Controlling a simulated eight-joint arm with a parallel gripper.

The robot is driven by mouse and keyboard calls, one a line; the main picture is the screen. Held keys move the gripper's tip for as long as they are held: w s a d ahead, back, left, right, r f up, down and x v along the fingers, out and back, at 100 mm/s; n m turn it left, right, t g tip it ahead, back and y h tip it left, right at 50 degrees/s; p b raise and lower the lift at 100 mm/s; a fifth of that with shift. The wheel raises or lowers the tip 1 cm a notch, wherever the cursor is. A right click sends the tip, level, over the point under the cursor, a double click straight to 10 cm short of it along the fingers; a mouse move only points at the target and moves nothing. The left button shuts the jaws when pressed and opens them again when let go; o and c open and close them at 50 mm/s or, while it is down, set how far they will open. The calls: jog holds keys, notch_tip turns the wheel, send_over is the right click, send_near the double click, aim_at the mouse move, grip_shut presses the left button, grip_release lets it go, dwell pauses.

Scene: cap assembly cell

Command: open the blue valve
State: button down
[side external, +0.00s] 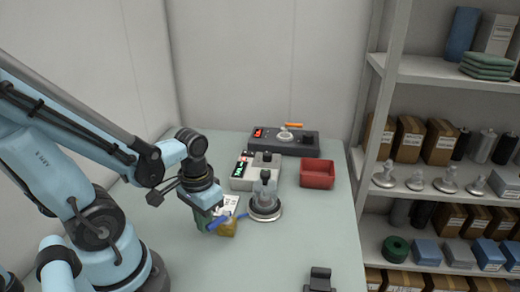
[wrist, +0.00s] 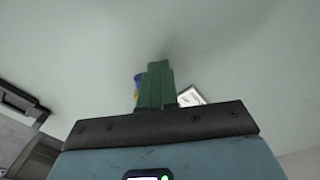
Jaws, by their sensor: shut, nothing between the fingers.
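The blue valve has a blue lever (side external: 218,222) on a yellow body (side external: 229,229), low on the table left of the glass vessel. My gripper (side external: 203,224) is shut and empty, its green fingers pointing down just left of the valve in the side view. In the wrist view the closed green fingers (wrist: 156,68) hide most of the valve; a sliver of the blue lever (wrist: 138,80) shows at their left edge. I cannot tell whether the fingers touch the lever. Its full angle is partly hidden by my gripper.
A clear vessel on a round base (side external: 265,207) stands right of the valve. Behind are a grey device with a green display (side external: 256,172), a dark control box (side external: 284,142) and a red bin (side external: 317,173). The front table is mostly clear; a black holder (side external: 320,279) stands there.

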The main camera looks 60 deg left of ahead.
jog(key=shift+d, duration=0.7)
jog(key=shift+w+d, duration=0.1)
jog(key=shift+d, duration=0.45)
dwell(0.4)
jog(key=shift+r, duration=4)
